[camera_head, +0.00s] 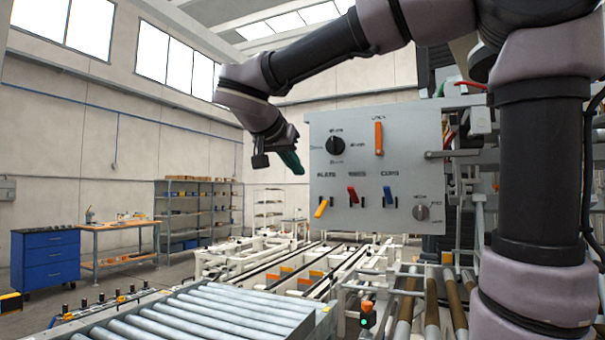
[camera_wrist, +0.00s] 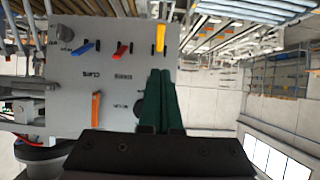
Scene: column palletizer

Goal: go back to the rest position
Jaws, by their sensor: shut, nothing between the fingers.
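My gripper (camera_head: 291,162) is in the air just left of the grey control panel (camera_head: 345,222) in the head view, with its green fingers pointing down and to the right. In the wrist view my gripper (camera_wrist: 160,74) shows its two green fingers together, with nothing between them. The fingers overlap the panel's edge in that view; I cannot tell the exact gap to the panel. The panel carries a black knob (camera_head: 335,145), an orange lever (camera_head: 379,138), a yellow lever (camera_head: 321,208), a red lever (camera_head: 353,194), a blue lever (camera_head: 388,196) and a grey knob (camera_head: 421,212).
Below lie a roller conveyor (camera_head: 215,315) and white conveyor frames (camera_head: 235,262). A blue drawer cabinet (camera_head: 50,259), a workbench (camera_head: 120,226) and shelves (camera_head: 195,210) stand at the back left. A metal handle (camera_head: 452,154) sticks out at the panel's right edge. The air left of my gripper is clear.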

